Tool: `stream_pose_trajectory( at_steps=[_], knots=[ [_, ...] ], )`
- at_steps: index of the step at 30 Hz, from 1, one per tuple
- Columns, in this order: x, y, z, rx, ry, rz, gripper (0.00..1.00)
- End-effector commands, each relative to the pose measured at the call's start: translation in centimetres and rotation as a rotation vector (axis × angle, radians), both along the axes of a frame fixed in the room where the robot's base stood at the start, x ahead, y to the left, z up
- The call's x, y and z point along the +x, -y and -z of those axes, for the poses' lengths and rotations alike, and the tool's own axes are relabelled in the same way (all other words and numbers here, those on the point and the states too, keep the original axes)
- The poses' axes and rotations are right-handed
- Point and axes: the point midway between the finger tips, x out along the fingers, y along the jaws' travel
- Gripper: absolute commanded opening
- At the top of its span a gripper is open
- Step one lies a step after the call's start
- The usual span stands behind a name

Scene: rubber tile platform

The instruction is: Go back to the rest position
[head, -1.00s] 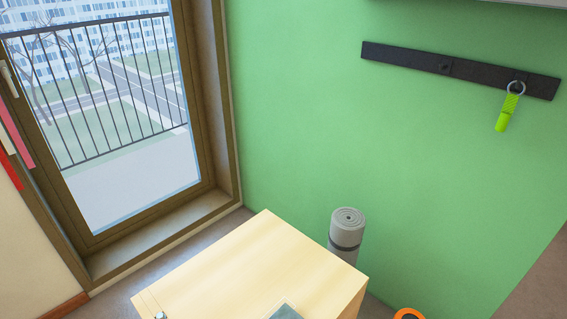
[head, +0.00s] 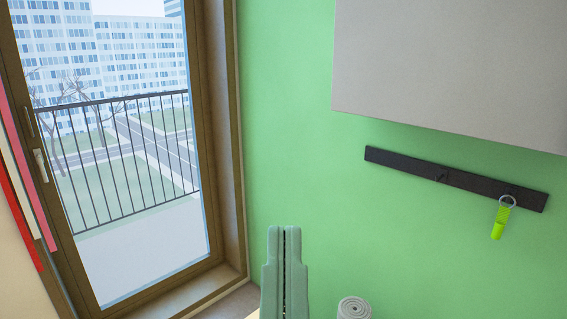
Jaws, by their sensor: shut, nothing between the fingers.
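My gripper (head: 284,232) shows at the bottom centre of the head view, pointing upward. Its two pale grey-green fingers are side by side with only a thin dark line between them. It is shut and holds nothing. It stands in front of the green wall, with nothing touching its fingertips. The rest of my arm is below the picture's edge.
A glazed door (head: 130,160) with a balcony railing behind it is at left. A dark rack (head: 440,178) with a yellow-green tag (head: 500,220) hangs on the green wall (head: 295,100). A grey wall cabinet (head: 450,70) is at upper right. A rolled mat (head: 353,308) shows at the bottom.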

Motion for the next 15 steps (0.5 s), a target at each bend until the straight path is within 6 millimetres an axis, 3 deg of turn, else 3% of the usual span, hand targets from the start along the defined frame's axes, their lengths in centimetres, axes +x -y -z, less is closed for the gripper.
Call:
stream_pose_trajectory(
  at_steps=[1,3,9,12,15],
  knots=[
    [0.0,0.0,-5.7,0.0,-0.002,-0.001,0.0],
    [0.1,-0.1,-9.3,0.001,-0.003,-0.004,0.0],
    [0.1,-0.2,-19.6,0.002,-0.006,-0.011,0.0],
    [0.2,-0.3,-24.0,0.002,-0.007,-0.014,0.0],
    [0.2,-0.4,-27.1,0.003,-0.008,-0.016,0.0]
  ],
)
